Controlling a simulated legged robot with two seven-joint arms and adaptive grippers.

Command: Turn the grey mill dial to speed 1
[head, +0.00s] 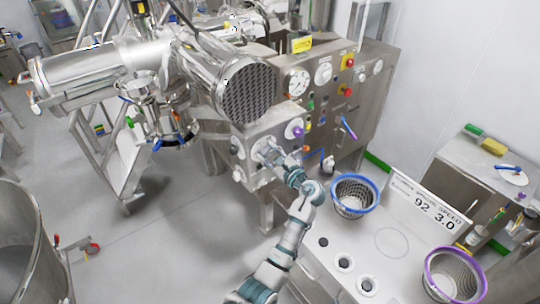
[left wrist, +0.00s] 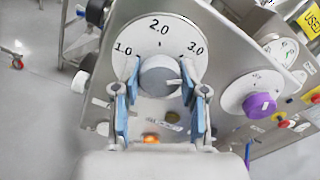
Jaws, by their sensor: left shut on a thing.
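The grey mill dial (left wrist: 158,78) is a round grey knob on a white scale plate (left wrist: 160,38) in the left wrist view. The plate reads 1.0 at left, 2.0 at top and 3.0 at right. A short pale mark on the knob lies toward its right side, but its exact setting is hard to tell. My left gripper (left wrist: 160,85) is shut on the knob, with a blue pad on each side. In the head view my left gripper (head: 269,153) reaches the front of the steel control box (head: 257,178) and covers much of the dial. My right gripper is not in view.
A purple knob (left wrist: 260,103) sits right of the dial. A black side knob (left wrist: 97,12) is at upper left. In the head view a blue-rimmed basket (head: 355,193) and a purple-rimmed basket (head: 454,275) stand by a sign (head: 434,212) reading 92 3.0.

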